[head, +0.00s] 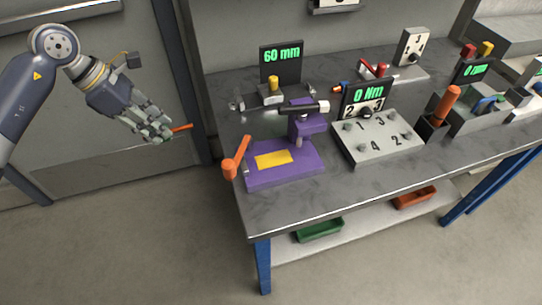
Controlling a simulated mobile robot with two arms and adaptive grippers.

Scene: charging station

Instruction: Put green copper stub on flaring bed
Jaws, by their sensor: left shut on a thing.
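My left gripper (160,131) is in the air at the left, in front of the grey door and left of the bench. It is shut on a thin orange, copper-coloured stub (182,127), which sticks out to the right of the fingers; I see no green on it. The flaring bed cannot be told for sure. A grey metal fixture (269,99) with a yellow knob stands in front of a "60 mm" display (281,62). A purple press (287,174) with a yellow plate and orange lever is nearer. My right gripper is not in view.
A grey panel (378,136) with numbered posts stands right of the purple press, with a "0 Nm" display (366,95) behind it. An orange-handled tool (447,105) stands farther right. Green (320,230) and orange (414,197) trays sit on the lower shelf.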

